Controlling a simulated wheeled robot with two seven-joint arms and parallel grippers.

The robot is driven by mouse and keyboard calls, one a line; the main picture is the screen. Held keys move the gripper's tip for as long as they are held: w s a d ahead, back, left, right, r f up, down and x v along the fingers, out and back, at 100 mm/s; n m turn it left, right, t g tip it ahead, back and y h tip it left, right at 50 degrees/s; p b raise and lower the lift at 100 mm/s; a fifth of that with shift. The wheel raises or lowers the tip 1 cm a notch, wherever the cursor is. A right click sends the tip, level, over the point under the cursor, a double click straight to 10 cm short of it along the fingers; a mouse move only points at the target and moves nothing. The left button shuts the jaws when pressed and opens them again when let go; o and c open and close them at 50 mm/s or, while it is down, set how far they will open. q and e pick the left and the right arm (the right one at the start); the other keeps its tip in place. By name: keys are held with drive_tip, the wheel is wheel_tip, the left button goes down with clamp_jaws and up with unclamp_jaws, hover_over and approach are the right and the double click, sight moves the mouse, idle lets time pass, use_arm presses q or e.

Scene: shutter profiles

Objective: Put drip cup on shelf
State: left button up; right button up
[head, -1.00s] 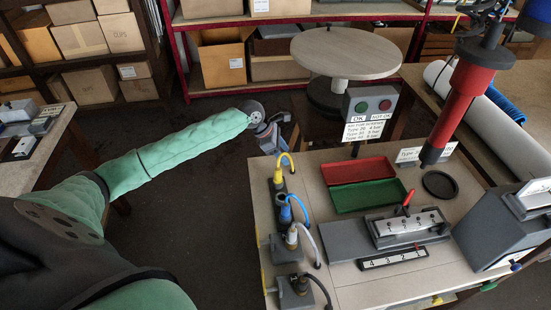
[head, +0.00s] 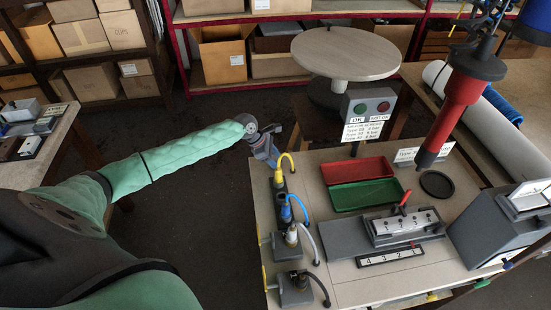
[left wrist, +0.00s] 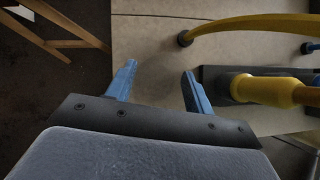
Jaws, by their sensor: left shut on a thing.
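My left gripper (head: 270,155) is at the left edge of the workbench, beside the yellow-topped connector (head: 278,178). In the left wrist view its blue fingers (left wrist: 160,72) stand apart over the pale bench top, and what they hold cannot be made out. A shallow black round dish (head: 437,184) lies on the bench near a hanging red tool; I cannot tell whether it is the drip cup. A red-framed shelf (head: 285,18) with boxes stands at the back. My right gripper is not in view.
On the bench (head: 345,285) are a red tray (head: 357,169), a green tray (head: 367,196), a grey fixture (head: 345,238) and several cabled connectors. Dark floor lies open left of the bench.

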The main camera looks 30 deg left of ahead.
use_arm(q)
drive_tip(key=o, duration=1)
drive_tip(key=shift+c, duration=0.2)
